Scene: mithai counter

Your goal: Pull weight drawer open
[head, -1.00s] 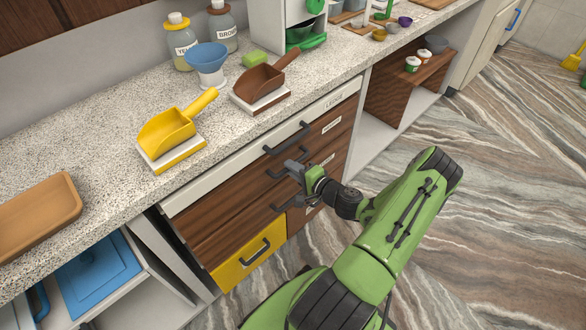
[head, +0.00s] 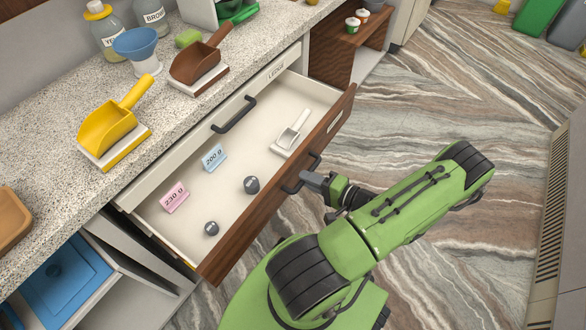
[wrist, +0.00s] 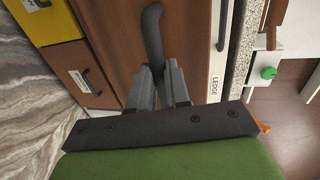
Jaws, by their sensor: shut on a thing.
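The weight drawer (head: 235,262) has a brown wooden front and stands pulled out from the counter, its pale inside showing. Its dark handle (head: 300,176) is on the front face. My gripper (head: 311,179) is shut on this handle, and the wrist view shows the handle (wrist: 153,35) between the fingers (wrist: 160,85). Inside the drawer lie two dark round weights (head: 251,185), a pink "230 g" card (head: 174,198), a blue "200 g" card (head: 214,157) and a small white scoop on a tray (head: 292,131).
The speckled counter (head: 60,160) carries a yellow scoop (head: 108,125), a brown scoop (head: 199,58) and a blue funnel (head: 136,42).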

